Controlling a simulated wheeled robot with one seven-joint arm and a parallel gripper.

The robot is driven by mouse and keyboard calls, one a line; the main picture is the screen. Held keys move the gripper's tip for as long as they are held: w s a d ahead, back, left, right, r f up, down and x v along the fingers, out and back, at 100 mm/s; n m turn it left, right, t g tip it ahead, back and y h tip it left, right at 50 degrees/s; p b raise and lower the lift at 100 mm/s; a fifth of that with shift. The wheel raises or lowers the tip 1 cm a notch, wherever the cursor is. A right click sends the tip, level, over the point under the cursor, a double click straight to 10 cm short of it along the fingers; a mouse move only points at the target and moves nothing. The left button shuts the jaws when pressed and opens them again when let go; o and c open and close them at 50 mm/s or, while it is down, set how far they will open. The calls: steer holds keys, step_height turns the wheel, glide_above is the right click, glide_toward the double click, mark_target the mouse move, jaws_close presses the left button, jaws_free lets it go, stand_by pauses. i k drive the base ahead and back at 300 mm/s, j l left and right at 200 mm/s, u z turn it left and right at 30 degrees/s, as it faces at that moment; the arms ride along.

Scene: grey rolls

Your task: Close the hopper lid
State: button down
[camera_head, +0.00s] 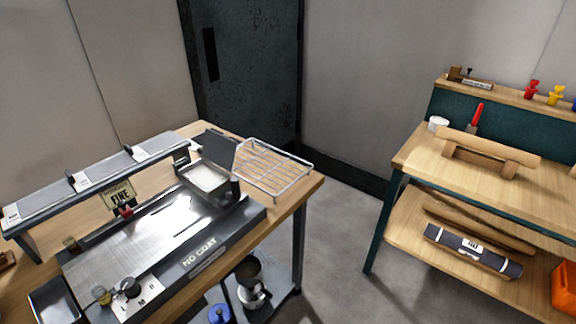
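The hopper (207,195) is a small dark box with pale contents. It stands at the right end of a metal machine labelled "NO COAT". Its lid (219,149) looks like the dark flat panel raised at the back of the hopper, tilted up and open, so the pale contents show. The hinge is too small to make out. My gripper and arm are not in view.
The machine (160,238) sits on a wooden table (311,186). A wire rack (272,167) lies just right of the hopper. A raised shelf (99,181) runs behind the machine. Bare floor (338,232) separates this table from a workbench (416,160) at right.

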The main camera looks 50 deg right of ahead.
mark_target(220, 149)
steer(key=z, duration=0.35)
steer(key=i+l+u, duration=0.1)
steer(key=i+l, duration=0.25)
steer(key=l, duration=0.25)
steer(key=i+l+u, duration=0.15)
steer(key=l, duration=0.15)
steer(key=i+l+u, duration=0.1)
steer(key=l, duration=0.25)
steer(key=i, duration=0.05)
